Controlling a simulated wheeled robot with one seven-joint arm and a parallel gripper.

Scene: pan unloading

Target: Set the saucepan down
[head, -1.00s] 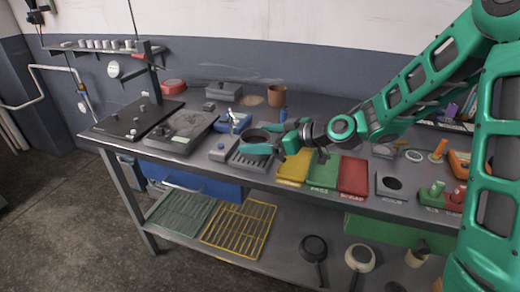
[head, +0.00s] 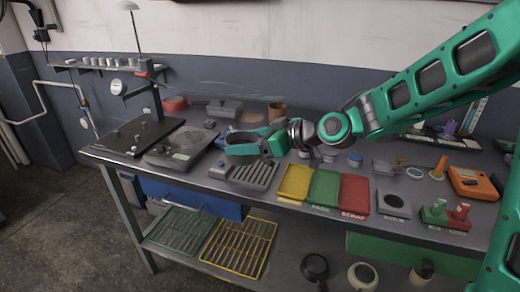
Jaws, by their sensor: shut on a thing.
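The exact grip on the wall or handle is too small to tell. In the picture the pan shows just behind and above the grey slotted rack (head: 252,175) on the bench. It appears roughly level, and I cannot tell whether its base touches anything.
A grey hotplate-like unit (head: 182,147) and a black panel (head: 135,138) stand to the left. Yellow (head: 294,182), green (head: 323,188) and red (head: 355,194) trays lie to the right. A grey box (head: 225,108) and brown pot (head: 277,112) are behind. Other pans (head: 315,267) sit on the lower shelf.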

